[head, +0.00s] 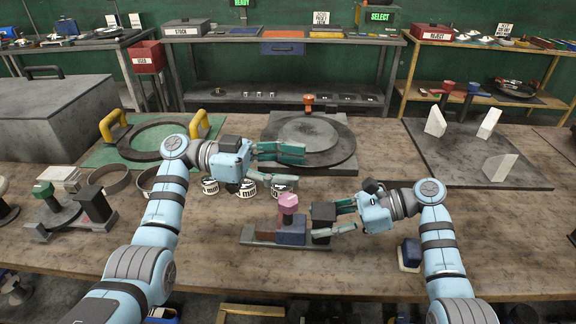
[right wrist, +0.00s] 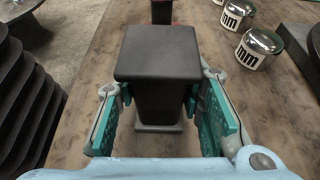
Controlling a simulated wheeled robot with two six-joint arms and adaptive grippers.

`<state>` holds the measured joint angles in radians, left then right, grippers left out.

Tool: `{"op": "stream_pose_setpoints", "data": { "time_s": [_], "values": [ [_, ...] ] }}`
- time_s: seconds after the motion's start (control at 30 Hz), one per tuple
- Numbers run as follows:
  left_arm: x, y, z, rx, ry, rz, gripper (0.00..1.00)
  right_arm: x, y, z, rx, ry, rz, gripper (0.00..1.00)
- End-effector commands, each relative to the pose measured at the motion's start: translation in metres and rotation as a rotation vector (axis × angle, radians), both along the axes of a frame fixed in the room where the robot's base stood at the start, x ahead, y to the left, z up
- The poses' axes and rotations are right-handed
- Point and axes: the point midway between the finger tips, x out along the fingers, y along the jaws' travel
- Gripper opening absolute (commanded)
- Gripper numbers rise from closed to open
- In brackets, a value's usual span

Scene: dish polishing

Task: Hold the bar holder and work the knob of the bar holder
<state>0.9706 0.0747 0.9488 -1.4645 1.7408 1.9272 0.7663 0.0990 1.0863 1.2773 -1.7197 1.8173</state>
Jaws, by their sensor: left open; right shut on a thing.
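The bar holder (head: 262,237) lies on the bench in front of me. It has a flat grey base, a blue block, a reddish block, a pink knob (head: 288,202) on top and a black upright block (head: 323,213) at its right end. My right gripper (head: 331,219) is shut on the black block from the right. In the right wrist view the same black block (right wrist: 157,65) stands between the teal fingers. My left gripper (head: 284,165) is open and empty, above and behind the pink knob, apart from it. It partly hides small white-labelled jars.
Labelled jars (head: 246,188) stand just behind the bar holder. A round grey plate (head: 318,128) with an orange knob lies farther back. A similar fixture with a green knob (head: 43,190) stands at left. Pale wedges (head: 435,121) stand on a grey mat at right. A small blue-and-white block (head: 410,254) sits near the front edge.

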Motion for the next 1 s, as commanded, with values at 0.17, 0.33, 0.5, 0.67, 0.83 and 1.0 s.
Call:
{"op": "stream_pose_setpoints", "data": {
  "time_s": [0.17,0.33,0.5,0.67,0.83,1.0],
  "values": [
    [0.0,0.0,0.005,0.0,0.0,0.0,0.55,0.0,0.0,0.0,0.0,0.0,0.0,0.1],
    [0.0,0.001,0.004,-0.001,-0.011,0.004,0.55,0.0,0.0,0.0,0.0,0.0,0.0,0.1],
    [0.005,0.013,-0.007,-0.037,-0.276,0.073,0.55,0.0,0.0,0.0,0.0,0.0,0.0,0.1],
    [0.01,0.041,-0.028,-0.049,-0.932,0.217,0.55,0.0,0.0,0.0,0.0,0.0,0.0,0.1],
    [0.003,0.074,-0.051,0.071,-1.79,0.307,0.55,0.0,0.0,0.0,0.0,0.0,0.0,0.1],
    [-0.02,0.098,-0.073,0.272,-2.55,0.218,0.55,0.0,0.0,0.0,0.0,0.0,0.0,0.1]
  ]
}}
